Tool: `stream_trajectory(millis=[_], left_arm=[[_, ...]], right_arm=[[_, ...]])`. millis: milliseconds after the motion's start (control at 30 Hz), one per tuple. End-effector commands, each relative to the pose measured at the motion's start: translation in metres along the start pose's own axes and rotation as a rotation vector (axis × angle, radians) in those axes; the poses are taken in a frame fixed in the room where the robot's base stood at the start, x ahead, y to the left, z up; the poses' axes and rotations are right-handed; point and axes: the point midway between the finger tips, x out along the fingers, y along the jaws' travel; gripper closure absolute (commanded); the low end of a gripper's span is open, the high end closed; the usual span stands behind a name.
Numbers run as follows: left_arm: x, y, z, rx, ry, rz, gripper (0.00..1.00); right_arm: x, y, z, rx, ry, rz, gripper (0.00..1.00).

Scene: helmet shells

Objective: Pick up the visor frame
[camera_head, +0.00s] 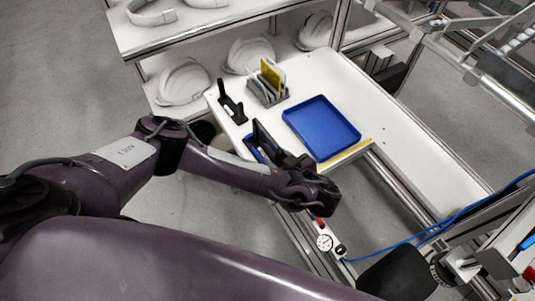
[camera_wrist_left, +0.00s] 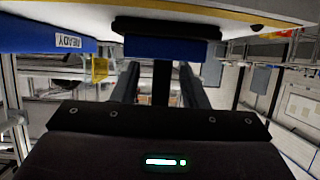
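I cannot tell for certain which part is the visor frame. In the head view my left gripper (camera_head: 272,150) is at the near edge of the white table, by a dark upright part with a blue piece at its foot. In the left wrist view my two dark fingers (camera_wrist_left: 160,82) stand apart. A narrow black bar (camera_wrist_left: 162,72) shows between them, with gaps on both sides, below a black-and-blue block (camera_wrist_left: 166,45). I see no firm contact between the fingers and the bar. My right gripper is not recognizable in either view.
A blue tray (camera_head: 321,128) lies on the white table (camera_head: 385,135). A grey rack (camera_head: 267,91) with yellow and grey plates and a black stand (camera_head: 232,107) are behind the gripper. White helmet shells (camera_head: 184,82) sit on the shelf. A blue cable (camera_head: 400,247) crosses at right.

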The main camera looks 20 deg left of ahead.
Motion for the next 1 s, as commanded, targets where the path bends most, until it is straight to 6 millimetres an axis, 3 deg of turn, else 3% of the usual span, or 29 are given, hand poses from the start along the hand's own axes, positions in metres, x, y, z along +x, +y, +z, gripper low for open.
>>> stream_trajectory(millis=[133, 400, 700, 1000], left_arm=[[0.0159, -0.0005, -0.0016, 0.002, 0.002, -0.002, 0.60], [0.0179, -0.0004, -0.0013, 0.002, 0.001, -0.001, 0.62], [0.0177, -0.0005, -0.0010, 0.002, 0.001, -0.001, 1.00], [0.0177, -0.0002, -0.0014, 0.002, 0.001, -0.001, 1.00]], right_arm=[[-0.0024, 0.0000, -0.0001, 0.000, 0.000, 0.000, 0.64], [-0.0026, 0.0000, -0.0004, -0.001, 0.000, 0.000, 0.64], [-0.0026, 0.0002, -0.0006, 0.000, 0.001, 0.000, 0.64], [-0.0027, 0.0004, -0.0009, 0.000, 0.001, 0.000, 0.64]])
